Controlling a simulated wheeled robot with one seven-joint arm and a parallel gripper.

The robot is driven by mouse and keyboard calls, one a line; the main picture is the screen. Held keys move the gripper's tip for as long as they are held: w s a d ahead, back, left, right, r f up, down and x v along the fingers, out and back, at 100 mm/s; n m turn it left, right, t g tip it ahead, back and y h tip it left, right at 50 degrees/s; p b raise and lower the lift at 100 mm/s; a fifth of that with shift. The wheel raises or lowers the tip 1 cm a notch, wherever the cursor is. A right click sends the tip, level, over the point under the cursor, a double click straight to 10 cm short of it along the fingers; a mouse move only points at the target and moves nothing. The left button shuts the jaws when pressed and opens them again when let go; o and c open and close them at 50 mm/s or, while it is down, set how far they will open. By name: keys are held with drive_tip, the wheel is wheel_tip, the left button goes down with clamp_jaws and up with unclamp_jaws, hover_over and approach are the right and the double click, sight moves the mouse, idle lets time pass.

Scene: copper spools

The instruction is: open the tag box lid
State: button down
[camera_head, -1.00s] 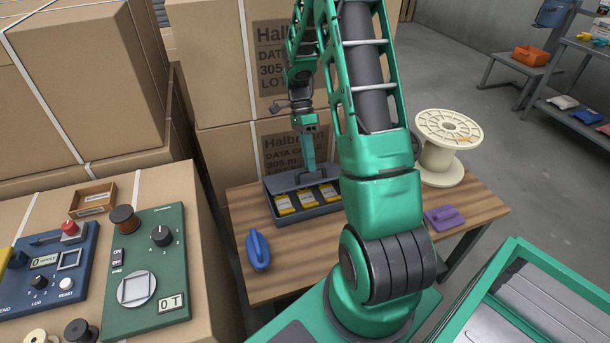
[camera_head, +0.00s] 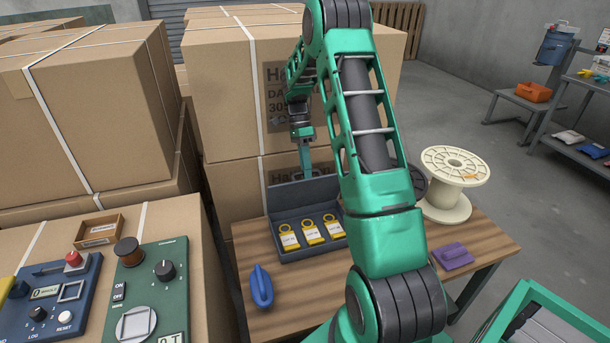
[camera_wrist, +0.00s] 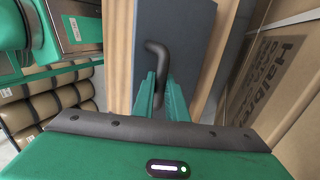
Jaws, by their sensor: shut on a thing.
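The dark grey tag box (camera_head: 284,252) stands on the wooden table with its lid (camera_head: 290,199) raised at the back, roughly upright. Several yellow and white tags (camera_head: 312,236) lie in a row inside the box. My gripper (camera_head: 306,172) is at the top edge of the lid. In the wrist view my gripper (camera_wrist: 160,98) is shut on the dark bent lid handle (camera_wrist: 156,55), with the grey lid (camera_wrist: 185,45) behind it.
A blue handled object (camera_head: 261,287) lies at the table's front left and a purple one (camera_head: 454,256) at the right. A cream spool (camera_head: 452,190) stands at the back right. Cardboard boxes (camera_head: 230,120) rise close behind the tag box.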

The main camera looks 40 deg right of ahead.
drive_tip(key=shift+s+a+f, duration=0.2)
drive_tip(key=shift+a+f, duration=0.1)
drive_tip(key=shift+a, duration=0.05)
drive_tip(key=c, duration=1.8)
unclamp_jaws()
drive_tip(key=shift+o, duration=0.2)
drive_tip(key=shift+r, duration=0.1)
drive_tip(key=shift+r, duration=0.2)
drive_tip(key=shift+r, duration=0.3)
drive_tip(key=r, duration=0.3)
drive_tip(key=shift+a+r, duration=0.3)
drive_tip(key=s+a+r, duration=0.2)
drive_tip(key=a+r, duration=0.4)
drive_tip(key=a, duration=0.4)
drive_tip(key=shift+a+r, duration=0.2)
